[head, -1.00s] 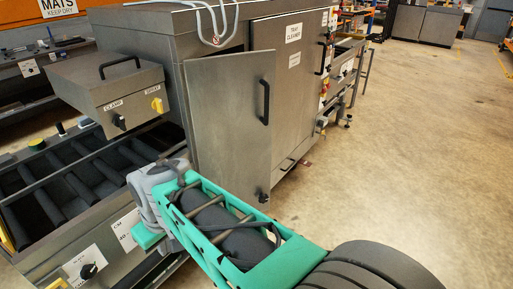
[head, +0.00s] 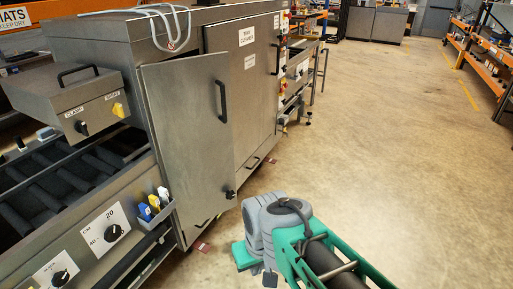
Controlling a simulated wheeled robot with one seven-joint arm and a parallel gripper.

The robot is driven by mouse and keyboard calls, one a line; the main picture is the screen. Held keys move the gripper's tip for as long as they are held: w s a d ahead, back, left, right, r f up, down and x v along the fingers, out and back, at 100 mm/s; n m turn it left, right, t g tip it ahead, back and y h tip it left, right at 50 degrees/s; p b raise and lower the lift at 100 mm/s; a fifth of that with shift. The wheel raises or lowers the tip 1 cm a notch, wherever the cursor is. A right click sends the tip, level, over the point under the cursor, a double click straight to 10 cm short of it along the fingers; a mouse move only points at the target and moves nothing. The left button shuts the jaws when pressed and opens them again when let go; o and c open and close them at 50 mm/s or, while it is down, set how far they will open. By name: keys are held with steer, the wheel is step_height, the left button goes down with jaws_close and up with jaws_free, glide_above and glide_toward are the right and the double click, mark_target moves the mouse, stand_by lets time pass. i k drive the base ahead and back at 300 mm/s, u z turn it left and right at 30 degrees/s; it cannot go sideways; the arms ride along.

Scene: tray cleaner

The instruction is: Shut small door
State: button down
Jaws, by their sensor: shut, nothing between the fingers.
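The small grey door (head: 185,150) of the tray cleaner (head: 240,85) stands ajar in the head view, its free edge swung out from the cabinet front. It has a black bar handle (head: 222,101) and a black knob (head: 230,195) low near its right edge. My gripper (head: 246,256), with green and grey parts, is in front of and below the door, over the floor to the right of its lower corner. It is shut and empty and appears apart from the door.
A roller bed (head: 60,185) with a dial panel is at the left, under a clamp box (head: 72,98). A small holder with coloured items (head: 153,208) sits by the door's lower left. Open floor (head: 390,150) lies to the right, with orange shelving (head: 480,65) beyond.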

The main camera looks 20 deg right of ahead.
mark_target(189, 98)
steer(key=i, duration=1.2)
steer(key=u, duration=0.7)
